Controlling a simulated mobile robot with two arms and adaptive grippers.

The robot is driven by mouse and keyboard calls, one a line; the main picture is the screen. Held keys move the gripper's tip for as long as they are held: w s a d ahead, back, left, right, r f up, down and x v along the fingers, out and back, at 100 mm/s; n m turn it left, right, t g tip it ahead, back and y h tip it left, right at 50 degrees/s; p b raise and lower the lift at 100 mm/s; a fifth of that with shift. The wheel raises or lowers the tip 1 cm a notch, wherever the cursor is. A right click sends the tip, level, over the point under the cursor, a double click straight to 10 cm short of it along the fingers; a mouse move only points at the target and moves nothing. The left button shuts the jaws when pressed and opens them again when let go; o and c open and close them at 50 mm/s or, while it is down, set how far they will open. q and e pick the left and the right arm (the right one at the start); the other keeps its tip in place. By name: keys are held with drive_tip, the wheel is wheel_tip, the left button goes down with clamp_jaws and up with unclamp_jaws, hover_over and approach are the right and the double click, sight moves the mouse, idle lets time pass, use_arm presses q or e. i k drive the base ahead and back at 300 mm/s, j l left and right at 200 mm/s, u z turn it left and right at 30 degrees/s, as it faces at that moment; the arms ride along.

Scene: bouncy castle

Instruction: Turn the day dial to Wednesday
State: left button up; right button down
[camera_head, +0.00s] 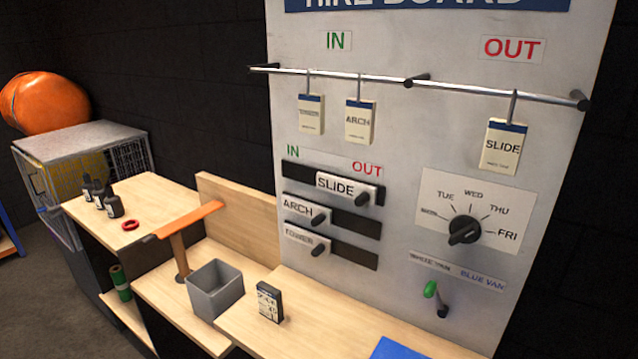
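The day dial (466,230) is a round black knob with a raised grip, on a white plate (430,185) low on the right of the board. Labels fan around it: a blurred one at the left, then TUE, WED (473,193) at the top, THU and FRI at the right. The grip lies slanted, from lower left to upper right, with its thick end at lower left. I cannot tell which label it marks. Neither of my grippers is in view, and nothing touches the dial.
A green-tipped lever (431,289) sits just below the dial plate. SLIDE, ARCH and TOWER sliders (347,188) are left of it. Tags hang from a protruding rail (340,75) above. A grey bin (214,289) and small card block (270,302) stand on the wooden bench below.

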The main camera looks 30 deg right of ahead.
sight(464, 229)
drive_tip(key=l+z, duration=0.15)
drive_tip(key=z, duration=1.6)
drive_tip(key=j+z, duration=0.35)
drive_tip(key=j, duration=0.2)
drive_tip(key=j+z, duration=0.35)
drive_tip(key=j, duration=0.2)
drive_tip(key=i, duration=0.05)
